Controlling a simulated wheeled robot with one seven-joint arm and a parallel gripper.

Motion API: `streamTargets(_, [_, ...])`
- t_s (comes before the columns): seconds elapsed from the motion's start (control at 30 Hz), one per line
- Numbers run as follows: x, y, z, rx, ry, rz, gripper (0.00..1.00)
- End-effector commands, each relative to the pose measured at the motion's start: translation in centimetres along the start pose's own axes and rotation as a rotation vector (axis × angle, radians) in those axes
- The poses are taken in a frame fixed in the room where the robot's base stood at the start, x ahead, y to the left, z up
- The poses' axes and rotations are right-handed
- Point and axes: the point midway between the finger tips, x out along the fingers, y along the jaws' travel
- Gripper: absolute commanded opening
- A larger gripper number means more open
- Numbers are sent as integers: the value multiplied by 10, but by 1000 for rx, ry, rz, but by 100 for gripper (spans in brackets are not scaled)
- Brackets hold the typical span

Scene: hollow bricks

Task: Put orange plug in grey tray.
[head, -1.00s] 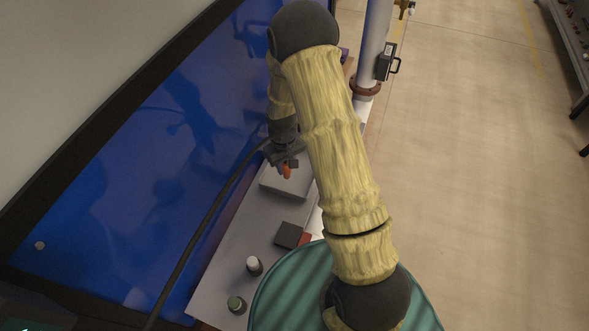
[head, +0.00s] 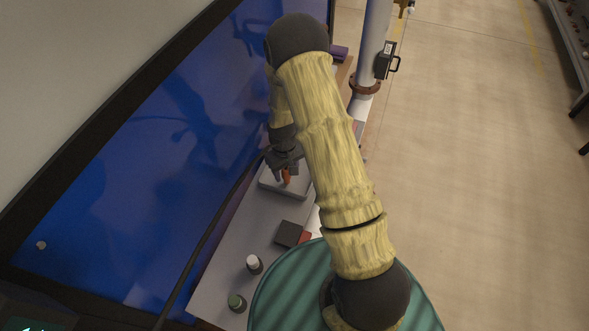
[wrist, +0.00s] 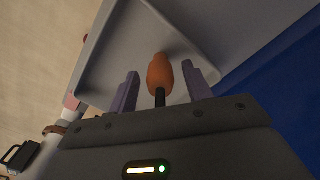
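The orange plug (head: 286,175) is at the grey tray (head: 268,184), within the tray's outline in the head view. In the wrist view the plug (wrist: 160,75), with its dark stem, shows against the floor of the tray (wrist: 112,68). My gripper (head: 288,178) is low over the tray. In the wrist view the two purple fingers of my gripper (wrist: 160,69) stand apart on either side of the plug, with a gap on each side. I cannot tell whether the plug touches the tray floor.
A dark square block (head: 289,233) with a reddish part beside it, a white-capped bottle (head: 254,265) and a green-capped bottle (head: 236,302) stand nearer on the table. A blue panel (head: 150,140) borders the left side. A grey pipe (head: 373,45) rises beyond the table.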

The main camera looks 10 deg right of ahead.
Motion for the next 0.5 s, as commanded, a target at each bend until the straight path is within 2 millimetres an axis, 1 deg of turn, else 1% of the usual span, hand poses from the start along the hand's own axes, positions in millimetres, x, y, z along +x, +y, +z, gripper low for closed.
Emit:
streamTargets(0.17, [-2, 0, 0, 0, 0, 0, 50])
streamTargets(0.3, [-8, 0, -1, 0, 2, 0, 50])
streamTargets(0.37, [-14, 0, -1, 1, 2, 0, 50])
streamTargets(0.5, [-32, 1, -1, 1, 4, 1, 50])
